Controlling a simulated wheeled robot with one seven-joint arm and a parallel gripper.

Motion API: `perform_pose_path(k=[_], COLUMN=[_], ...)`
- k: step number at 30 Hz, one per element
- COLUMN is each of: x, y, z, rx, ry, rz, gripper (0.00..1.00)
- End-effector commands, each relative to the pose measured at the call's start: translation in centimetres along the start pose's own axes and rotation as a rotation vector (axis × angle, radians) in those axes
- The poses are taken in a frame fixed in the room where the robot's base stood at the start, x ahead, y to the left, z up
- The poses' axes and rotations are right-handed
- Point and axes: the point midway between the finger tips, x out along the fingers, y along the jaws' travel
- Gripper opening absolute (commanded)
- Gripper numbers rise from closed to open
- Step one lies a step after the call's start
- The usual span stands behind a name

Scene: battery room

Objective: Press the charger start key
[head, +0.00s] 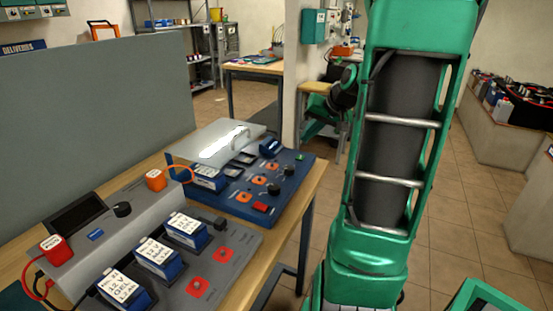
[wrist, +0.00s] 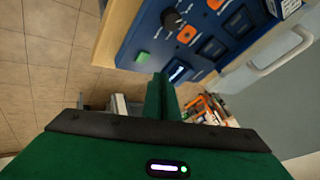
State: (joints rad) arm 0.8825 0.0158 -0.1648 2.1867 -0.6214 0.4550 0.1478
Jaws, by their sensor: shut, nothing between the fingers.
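A blue charger panel (head: 235,200) lies on the table in the head view, and part of it fills the top of the wrist view (wrist: 205,75). A small green key (head: 300,156) sits at its far right corner; it also shows in the wrist view (wrist: 143,57). No label is readable on it, so I cannot confirm it is the start key. A red key (head: 262,208) sits at the panel's near right corner. My gripper (wrist: 160,80) is shut and empty, its green fingertips appearing close beside the green key in the picture. Contact cannot be told. My fingers are not distinguishable in the head view.
A black knob (wrist: 171,19) and orange sockets (wrist: 187,35) are near the green key. A grey charger (head: 240,248) with several batteries stands nearer. A pale lid with a handle (head: 215,133) is behind the blue panel. Tiled floor (head: 440,245) is open at right.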

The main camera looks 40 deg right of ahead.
Motion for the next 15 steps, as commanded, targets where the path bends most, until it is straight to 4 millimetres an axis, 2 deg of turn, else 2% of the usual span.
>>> perform_pose_path(k=[1, 6, 10, 15], x=[0.1, 0.4, 0.6, 0.7], y=[0.9, 1.6, 1.1, 0.6], z=[-1.3, -4.1, -4.8, -4.8], rx=[0.02, 0.049, 0.051, 0.046], ry=[0.025, 0.088, 0.105, 0.106], rz=[-0.015, -0.073, -0.098, -0.107], gripper=[0.0, 0.0, 0.0, 0.0])
